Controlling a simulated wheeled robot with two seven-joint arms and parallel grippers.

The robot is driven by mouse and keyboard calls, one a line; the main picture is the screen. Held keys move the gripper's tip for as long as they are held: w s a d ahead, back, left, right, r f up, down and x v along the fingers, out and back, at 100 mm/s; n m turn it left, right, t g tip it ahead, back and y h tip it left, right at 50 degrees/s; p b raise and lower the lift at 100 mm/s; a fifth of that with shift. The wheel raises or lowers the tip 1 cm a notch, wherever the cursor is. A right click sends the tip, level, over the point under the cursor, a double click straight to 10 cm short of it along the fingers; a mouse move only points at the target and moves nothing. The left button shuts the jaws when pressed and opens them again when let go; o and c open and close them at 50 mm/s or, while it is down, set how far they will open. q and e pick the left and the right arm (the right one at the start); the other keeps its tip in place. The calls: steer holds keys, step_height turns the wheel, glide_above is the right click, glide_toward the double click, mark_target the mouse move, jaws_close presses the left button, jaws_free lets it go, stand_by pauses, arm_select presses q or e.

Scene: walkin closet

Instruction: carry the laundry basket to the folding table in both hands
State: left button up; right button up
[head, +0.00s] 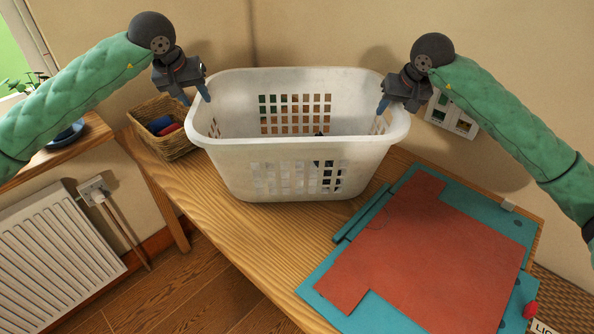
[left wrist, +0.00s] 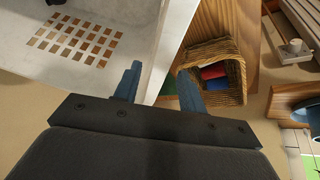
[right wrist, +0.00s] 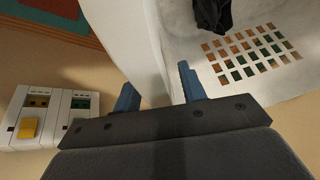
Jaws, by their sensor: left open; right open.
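The white laundry basket (head: 300,150) stands upright on the wooden folding table (head: 225,230), near the wall. Something dark lies inside it, seen as a black cloth (right wrist: 212,14) in the right wrist view. My left gripper (head: 195,97) is open at the basket's left rim. In the left wrist view its fingers (left wrist: 160,85) are apart, one on each side of the basket's edge. My right gripper (head: 384,103) is open at the right rim. In the right wrist view its fingers (right wrist: 158,90) are apart around the rim. Whether the fingers touch the basket I cannot tell.
A wicker basket (head: 182,146) with red and blue items sits left of the laundry basket. A teal board with a red sheet (head: 430,250) covers the table's right part. A wall switch panel (head: 452,117) is behind my right gripper. A radiator (head: 50,255) stands lower left.

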arm_select(q)
steer(key=v, duration=0.8)
arm_select(e)
steer(key=v, duration=1.2)
arm_select(q)
steer(key=shift+a+r, duration=0.1)
arm_select(e)
steer(key=shift+d, duration=0.1)
